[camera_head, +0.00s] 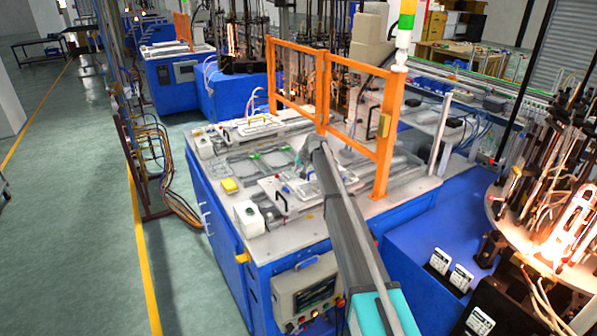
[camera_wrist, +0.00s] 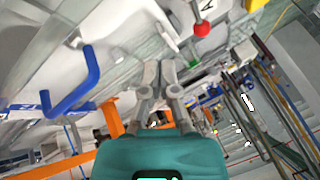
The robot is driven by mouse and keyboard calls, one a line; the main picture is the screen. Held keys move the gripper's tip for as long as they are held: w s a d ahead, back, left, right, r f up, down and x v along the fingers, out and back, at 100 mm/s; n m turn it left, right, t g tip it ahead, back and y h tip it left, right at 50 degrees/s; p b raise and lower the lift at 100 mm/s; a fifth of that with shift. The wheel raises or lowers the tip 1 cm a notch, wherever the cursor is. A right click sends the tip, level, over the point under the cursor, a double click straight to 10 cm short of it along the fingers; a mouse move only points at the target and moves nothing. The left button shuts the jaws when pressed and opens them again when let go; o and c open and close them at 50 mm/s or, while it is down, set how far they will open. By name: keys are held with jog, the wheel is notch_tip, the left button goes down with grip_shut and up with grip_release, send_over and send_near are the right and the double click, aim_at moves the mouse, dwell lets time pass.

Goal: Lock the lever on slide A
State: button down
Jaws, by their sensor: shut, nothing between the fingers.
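In the wrist view, a lever with a red ball knob (camera_wrist: 202,28) stands at the top, right of centre. A letter A (camera_wrist: 207,5) is marked on the pale plate beside it. My gripper (camera_wrist: 158,72) is shut and empty; its fingertips appear below and left of the knob, apart from it in the picture. A blue bent handle (camera_wrist: 75,88) is at the left of this view. In the head view, my arm reaches over the near slide plate (camera_head: 270,184) and hides part of it; the fingertips cannot be made out there.
An orange guard frame (camera_head: 325,95) stands on the workbench just beyond my arm. A white box (camera_head: 249,218) and a yellow block (camera_head: 229,185) are at the bench's left side. A round machine with glowing parts (camera_head: 570,225) is at the right. The green floor at left is open.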

aim_at(290, 176)
jog(key=b+x, duration=0.2)
jog(key=x, duration=0.1)
jog(key=shift+w+a+f, duration=0.1)
jog(key=shift+f, duration=0.2)
jog(key=shift+a+f+b, duration=0.2)
jog(key=shift+a+b, duration=0.25)
jog(key=shift+a, duration=1.5)
jog(key=shift+a+n, duration=0.1)
jog(key=shift+n, duration=0.2)
